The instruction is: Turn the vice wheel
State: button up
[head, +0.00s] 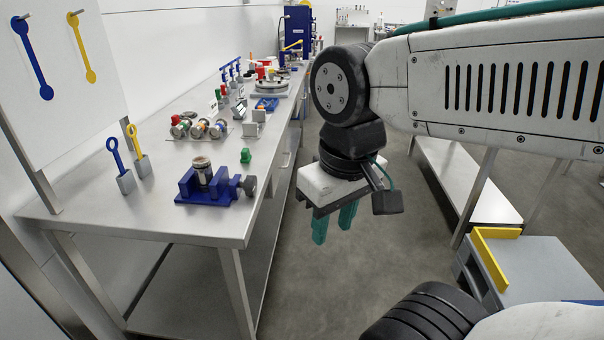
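A blue vice (208,186) stands near the front edge of the steel bench on the left. Its dark wheel (249,185) is on the vice's right end, by the bench's right edge. A short grey-brown cylinder (202,170) stands upright between the jaws. My gripper (334,228) hangs over the aisle to the right of the bench, apart from the vice and its wheel. Its two green fingers point down with a gap between them and nothing in it.
The steel bench (150,210) carries a small green block (245,156) behind the vice and several coloured fittings (200,127) farther back. Blue and yellow tools (117,165) stand at the left. A grey cart with a yellow edge (490,262) is at the lower right. The aisle floor is clear.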

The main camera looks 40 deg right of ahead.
aim_at(250, 184)
jog(key=z, duration=0.15)
jog(key=k, duration=0.35)
jog(key=u, duration=1.05)
